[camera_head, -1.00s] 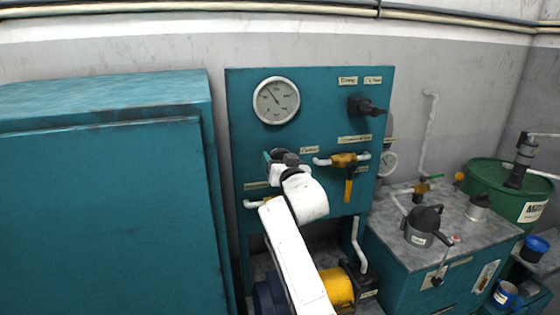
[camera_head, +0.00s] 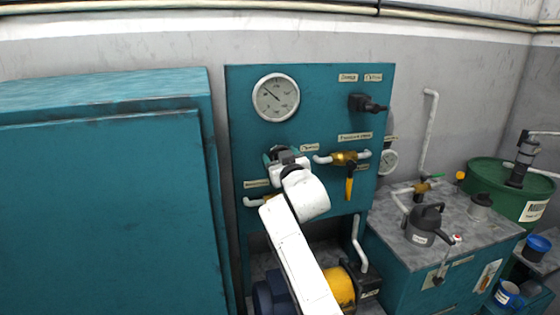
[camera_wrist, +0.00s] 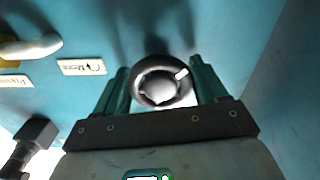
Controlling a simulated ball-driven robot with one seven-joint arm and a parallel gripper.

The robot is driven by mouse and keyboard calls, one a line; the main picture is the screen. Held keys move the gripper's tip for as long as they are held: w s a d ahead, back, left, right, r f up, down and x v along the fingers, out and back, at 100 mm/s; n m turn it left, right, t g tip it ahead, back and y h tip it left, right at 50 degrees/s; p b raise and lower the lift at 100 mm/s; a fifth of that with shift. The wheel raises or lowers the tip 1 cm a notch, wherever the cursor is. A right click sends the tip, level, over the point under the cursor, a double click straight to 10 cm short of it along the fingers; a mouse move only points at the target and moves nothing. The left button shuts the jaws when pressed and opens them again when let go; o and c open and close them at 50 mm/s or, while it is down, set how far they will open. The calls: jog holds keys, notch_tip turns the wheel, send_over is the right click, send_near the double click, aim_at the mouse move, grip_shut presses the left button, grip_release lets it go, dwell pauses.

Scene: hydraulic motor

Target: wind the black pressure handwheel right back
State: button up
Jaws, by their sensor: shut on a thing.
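The black pressure handwheel (camera_wrist: 162,82) shows in the wrist view as a round dark wheel with a pale hub and a light mark at its upper right. My gripper (camera_wrist: 162,88) is shut on it, with a green finger on each side of the rim. In the head view my gripper (camera_head: 280,157) is against the teal panel (camera_head: 320,100), and the white arm hides most of the wheel. The round pressure gauge (camera_head: 276,97) is above it on the panel.
A brass valve with a yellow lever (camera_head: 349,185) is just right of my gripper. A black rotary switch (camera_head: 366,104) is higher up. A teal cabinet (camera_head: 110,200) stands close on the left. A yellow and blue motor (camera_head: 340,287) is below.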

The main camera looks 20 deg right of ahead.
jog(key=n, duration=0.4)
jog(key=shift+n, duration=2.6)
jog(key=shift+f, duration=0.1)
jog(key=o, duration=1)
jog(key=shift+s+b, duration=0.35)
jog(key=shift+s, duration=5.05)
